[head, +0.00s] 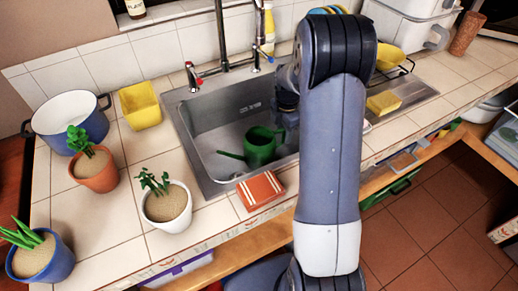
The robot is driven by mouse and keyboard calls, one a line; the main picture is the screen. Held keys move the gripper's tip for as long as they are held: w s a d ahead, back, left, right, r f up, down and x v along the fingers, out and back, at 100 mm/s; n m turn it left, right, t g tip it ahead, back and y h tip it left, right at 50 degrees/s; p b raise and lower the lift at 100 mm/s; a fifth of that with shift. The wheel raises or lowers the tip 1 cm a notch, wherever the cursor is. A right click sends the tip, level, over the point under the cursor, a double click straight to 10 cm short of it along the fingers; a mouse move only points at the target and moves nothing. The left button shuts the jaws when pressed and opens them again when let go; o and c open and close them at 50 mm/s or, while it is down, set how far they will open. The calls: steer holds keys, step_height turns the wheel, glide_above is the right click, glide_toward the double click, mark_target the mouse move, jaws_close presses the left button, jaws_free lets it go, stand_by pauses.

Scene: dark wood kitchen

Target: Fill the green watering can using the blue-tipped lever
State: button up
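The green watering can (261,149) sits inside the metal sink basin (222,128), its spout pointing left. The tap (222,35) rises behind the sink. A lever with a red tip (198,81) is at its left, and the blue-tipped lever (270,58) is at its right, close to my arm. My gripper (286,112) is over the right part of the basin, above and right of the can. It is dark and largely hidden by my arm, so I cannot tell whether its fingers are open or touch the can. No water stream is visible.
Potted plants (167,201), a blue pot (70,117) and a yellow container (140,105) stand on the tiled counter left of the sink. A yellow sponge (383,103) is on the right drainboard.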

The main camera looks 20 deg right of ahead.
steer(key=shift+f, duration=1.4)
steer(key=shift+c, duration=0.4)
jaws_close()
steer(key=shift+w+r, duration=0.1)
